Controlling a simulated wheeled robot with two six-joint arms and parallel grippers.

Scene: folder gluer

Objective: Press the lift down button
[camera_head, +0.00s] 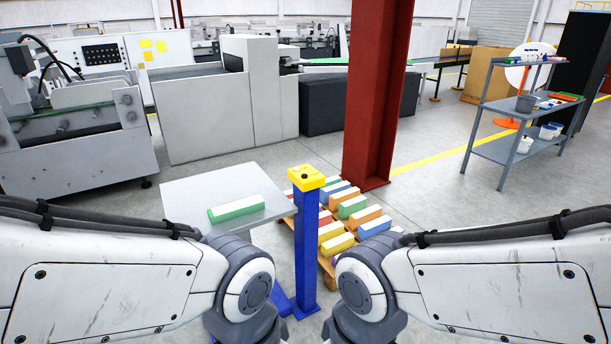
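A yellow control box (307,186) sits on top of an upright blue post (307,255) near the centre of the head view. A small dark round button (304,176) shows on its top face. Any marking on it is too small to read. A grey lift table (185,200) stands just left of the post, with a green and white block (236,208) on it. Both my arms reach in from the sides, and their wrist joints dip below the bottom edge on either side of the post. Neither gripper is in view.
A wooden pallet (327,272) with several coloured blocks lies right of the post. A red steel column (374,90) rises behind it. A grey shelf cart (497,150) stands at right. Large grey machines (205,115) fill the back left.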

